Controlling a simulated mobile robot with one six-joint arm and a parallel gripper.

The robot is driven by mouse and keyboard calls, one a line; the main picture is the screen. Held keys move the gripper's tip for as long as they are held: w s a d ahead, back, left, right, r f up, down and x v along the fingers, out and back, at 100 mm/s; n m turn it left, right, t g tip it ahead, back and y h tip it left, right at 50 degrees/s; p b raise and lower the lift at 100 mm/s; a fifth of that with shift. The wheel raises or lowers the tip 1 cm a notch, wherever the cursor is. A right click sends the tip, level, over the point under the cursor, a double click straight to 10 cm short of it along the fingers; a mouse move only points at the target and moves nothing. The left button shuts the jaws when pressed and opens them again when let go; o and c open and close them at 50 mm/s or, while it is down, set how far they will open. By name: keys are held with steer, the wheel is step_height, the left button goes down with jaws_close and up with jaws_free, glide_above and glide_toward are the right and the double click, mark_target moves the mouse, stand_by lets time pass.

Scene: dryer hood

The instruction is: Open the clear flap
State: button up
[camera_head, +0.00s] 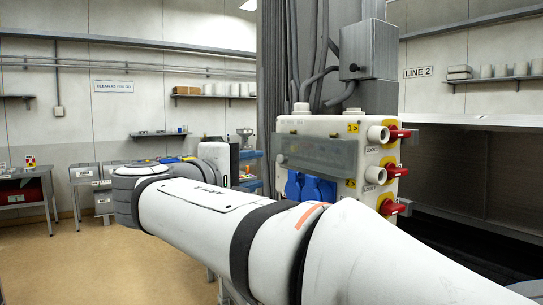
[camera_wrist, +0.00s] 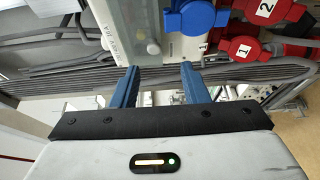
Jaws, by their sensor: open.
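The clear flap (camera_head: 318,153) is a see-through, grey-green panel across the front of a white electrical box (camera_head: 310,124). It hangs down over the upper front, above the blue sockets (camera_head: 311,188), and looks closed. In the wrist view my gripper (camera_wrist: 158,70) is open, its two blue fingers apart with nothing between them. The fingers point toward the side of the box, near a blue socket cover (camera_wrist: 194,17). I cannot make out the flap clearly in the wrist view. In the head view my arm reaches left across the front of the box, with its wrist left of the flap.
Red knobs (camera_head: 392,171) stick out on the box's right side. Red socket covers (camera_wrist: 240,47) show in the wrist view. Cables and a grey column (camera_head: 272,70) stand behind the box. A dark-fronted bench (camera_head: 468,170) is at right. Open floor (camera_head: 50,245) lies at left.

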mark_target(279, 160)
steer(key=x, duration=0.2)
steer(key=p+x, duration=0.1)
steer(key=x, duration=0.2)
steer(key=p+x, duration=0.1)
steer(key=x, duration=0.1)
steer(key=shift+w+d+r, duration=0.1)
steer(key=shift+w+r, duration=0.1)
steer(key=shift+r, duration=0.2)
jaws_close()
